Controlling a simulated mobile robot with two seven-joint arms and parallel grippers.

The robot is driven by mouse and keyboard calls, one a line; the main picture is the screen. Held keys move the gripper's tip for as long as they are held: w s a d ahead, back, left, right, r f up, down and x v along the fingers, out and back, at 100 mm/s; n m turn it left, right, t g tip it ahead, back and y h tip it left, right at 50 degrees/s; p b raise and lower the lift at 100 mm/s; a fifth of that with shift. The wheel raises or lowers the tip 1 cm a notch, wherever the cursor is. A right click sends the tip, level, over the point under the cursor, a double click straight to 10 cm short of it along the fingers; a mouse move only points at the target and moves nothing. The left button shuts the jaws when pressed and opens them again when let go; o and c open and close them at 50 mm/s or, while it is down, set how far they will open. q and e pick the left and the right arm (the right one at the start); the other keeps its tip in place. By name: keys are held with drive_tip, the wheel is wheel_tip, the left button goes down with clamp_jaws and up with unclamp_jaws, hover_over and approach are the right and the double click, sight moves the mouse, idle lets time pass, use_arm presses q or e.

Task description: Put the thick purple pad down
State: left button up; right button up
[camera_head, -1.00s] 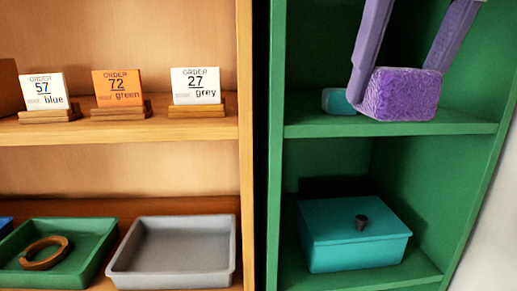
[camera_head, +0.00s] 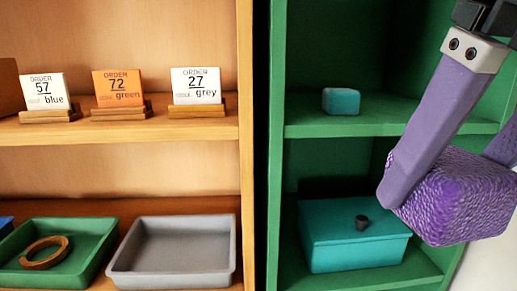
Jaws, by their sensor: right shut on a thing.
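The thick purple pad (camera_head: 465,197) is a rough, textured block at the right of the head view. My right gripper (camera_head: 440,190) has purple fingers and is shut on the pad. It holds the pad in the air in front of the green shelf unit, to the right of the teal lidded box. One finger shows on the pad's left side; the other is mostly hidden behind it. My left gripper is not in view.
The green shelf (camera_head: 390,127) holds a small teal block (camera_head: 341,101); the teal box (camera_head: 352,235) with a dark knob stands below. On the wooden shelf at left are a grey empty tray (camera_head: 175,257), a green tray (camera_head: 95,232) with a brown ring (camera_head: 45,262), and order cards (camera_head: 118,88).

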drive_tip(key=d+m, duration=0.2)
drive_tip(key=d, duration=0.3)
wheel_tip(320, 180, up, 32)
drive_tip(key=p, duration=3.2)
drive_tip(key=shift+w+a+r+h+p, duration=0.2)
drive_tip(key=shift+w+h+p, duration=0.1)
drive_tip(key=shift+w, duration=0.1)
